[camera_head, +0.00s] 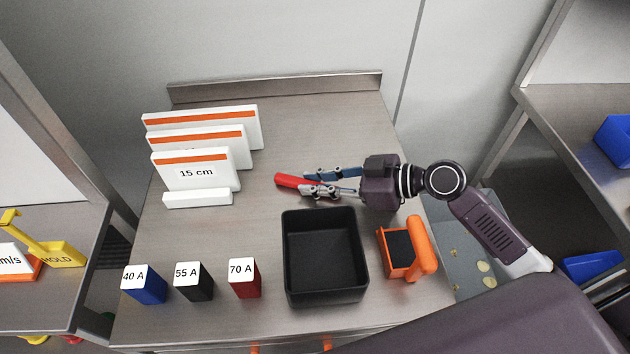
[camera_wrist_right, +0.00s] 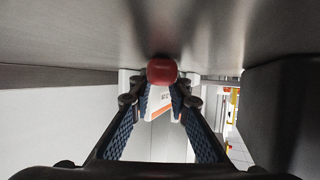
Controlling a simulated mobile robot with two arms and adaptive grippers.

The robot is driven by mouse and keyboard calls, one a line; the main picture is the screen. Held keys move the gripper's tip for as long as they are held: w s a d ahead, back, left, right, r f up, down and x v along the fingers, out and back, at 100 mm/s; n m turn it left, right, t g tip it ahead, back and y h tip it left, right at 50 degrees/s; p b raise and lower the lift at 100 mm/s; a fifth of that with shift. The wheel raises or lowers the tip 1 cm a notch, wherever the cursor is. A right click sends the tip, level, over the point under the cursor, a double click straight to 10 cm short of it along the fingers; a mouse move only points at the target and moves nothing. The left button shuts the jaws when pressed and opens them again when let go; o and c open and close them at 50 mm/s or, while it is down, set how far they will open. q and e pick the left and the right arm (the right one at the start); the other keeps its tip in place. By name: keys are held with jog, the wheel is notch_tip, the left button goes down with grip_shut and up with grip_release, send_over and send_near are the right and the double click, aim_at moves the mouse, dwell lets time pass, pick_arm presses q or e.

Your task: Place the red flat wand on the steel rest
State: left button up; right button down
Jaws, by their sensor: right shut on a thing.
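The red wand (camera_head: 290,181) is held in the fingertips of my right gripper (camera_head: 310,183) over the steel table (camera_head: 310,130). Its red end sticks out to the left of the fingers, and its rear part is hidden between them. In the right wrist view the wand shows end-on as a rounded red block (camera_wrist_right: 161,71) between the tips of my right gripper (camera_wrist_right: 160,92). I cannot tell whether the wand touches the table. I cannot make out a separate steel rest. My left gripper is not in view.
A black bin (camera_head: 325,255) stands just below the gripper, with an orange-handled block (camera_head: 407,250) to its right. White boards (camera_head: 195,170) stand at left. Blue (camera_head: 145,285), black (camera_head: 193,283) and red (camera_head: 244,280) labelled blocks line the front. The table's back is clear.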

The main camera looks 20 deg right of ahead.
jog(key=c, duration=1.8)
grip_release()
jog(key=shift+f, duration=0.1)
